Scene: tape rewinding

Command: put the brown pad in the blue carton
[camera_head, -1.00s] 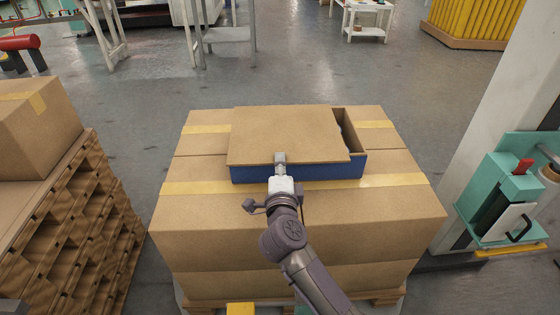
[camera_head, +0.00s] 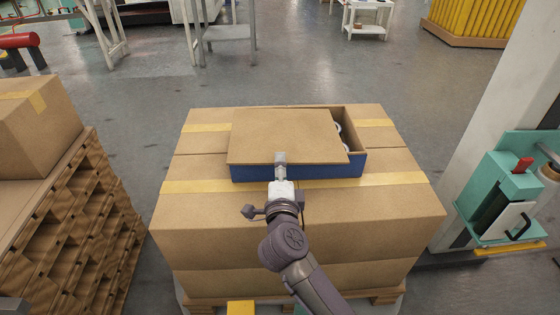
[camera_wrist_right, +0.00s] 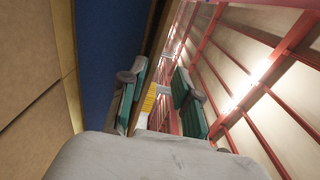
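The brown pad (camera_head: 285,136) is a flat board lying over the blue carton (camera_head: 265,173), slightly askew. It covers most of the opening, with a gap along the right side and a thin one at the back. My right gripper (camera_head: 280,158) is at the middle of the pad's front edge. In the right wrist view its two teal-padded fingers (camera_wrist_right: 160,92) stand apart on either side of the pad's edge (camera_wrist_right: 162,35), with clear space at the right finger. The carton's blue wall (camera_wrist_right: 110,35) shows beside it. My left gripper is not in view.
White rounded items (camera_head: 341,130) show inside the carton's right gap. The carton stands on taped cardboard boxes (camera_head: 215,225). A wooden crate stack with a box (camera_head: 35,130) stands at left. A teal machine (camera_head: 505,195) and white pillar stand at right. Open floor lies behind.

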